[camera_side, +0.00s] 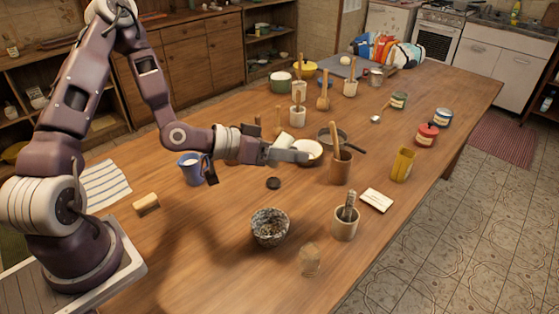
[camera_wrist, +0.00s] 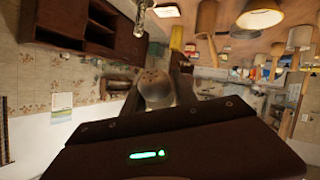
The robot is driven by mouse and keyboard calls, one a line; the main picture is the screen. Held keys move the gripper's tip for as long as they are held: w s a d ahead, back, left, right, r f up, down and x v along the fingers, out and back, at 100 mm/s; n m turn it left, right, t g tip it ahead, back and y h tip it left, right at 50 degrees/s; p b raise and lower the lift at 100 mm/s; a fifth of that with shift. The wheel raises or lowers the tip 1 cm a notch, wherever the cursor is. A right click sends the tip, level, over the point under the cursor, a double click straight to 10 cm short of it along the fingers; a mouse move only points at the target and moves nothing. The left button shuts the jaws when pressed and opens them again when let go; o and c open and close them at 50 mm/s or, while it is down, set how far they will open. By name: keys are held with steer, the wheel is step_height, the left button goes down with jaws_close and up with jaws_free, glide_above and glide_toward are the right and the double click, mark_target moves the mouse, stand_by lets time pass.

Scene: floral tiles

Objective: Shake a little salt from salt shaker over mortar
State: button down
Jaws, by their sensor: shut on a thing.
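My gripper (camera_side: 288,151) is level above the middle of the table, close to a white bowl in the side view. In the wrist view my gripper (camera_wrist: 158,92) is shut on the salt shaker (camera_wrist: 155,84), whose rounded, pale top shows small dark holes. In the side view the shaker is hard to tell from the fingers. A pale mortar (camera_side: 345,224) with a grey pestle (camera_side: 349,204) in it stands nearer the camera, right of and below the gripper. A dark speckled stone bowl (camera_side: 269,228), perhaps also a mortar, stands to its left.
The white bowl (camera_side: 310,158), a pan (camera_side: 333,138) and a wooden utensil pot (camera_side: 340,169) stand near the gripper. A blue mug (camera_side: 190,168), black lid (camera_side: 273,183), glass-like block (camera_side: 309,261), white card (camera_side: 377,200) and yellow box (camera_side: 403,165) lie around.

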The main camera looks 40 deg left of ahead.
step_height(320, 180, down, 10)
steer(key=shift+f+t, duration=0.2)
steer(key=shift+t, duration=0.1)
steer(key=shift+s+a, duration=0.1)
glide_above(284, 215)
steer(key=w, duration=0.1)
steer(key=shift+d+f, duration=0.15)
steer(key=shift+f, duration=1)
steer(key=shift+d+f, duration=0.1)
steer(key=shift+f, duration=1)
steer(key=shift+s+a, duration=0.2)
steer(key=shift+s, duration=0.35)
steer(key=shift+w+d, duration=0.2)
steer(key=shift+w, duration=0.35)
steer(key=shift+w+d, duration=0.15)
steer(key=shift+w, duration=0.35)
steer(key=shift+s, duration=0.1)
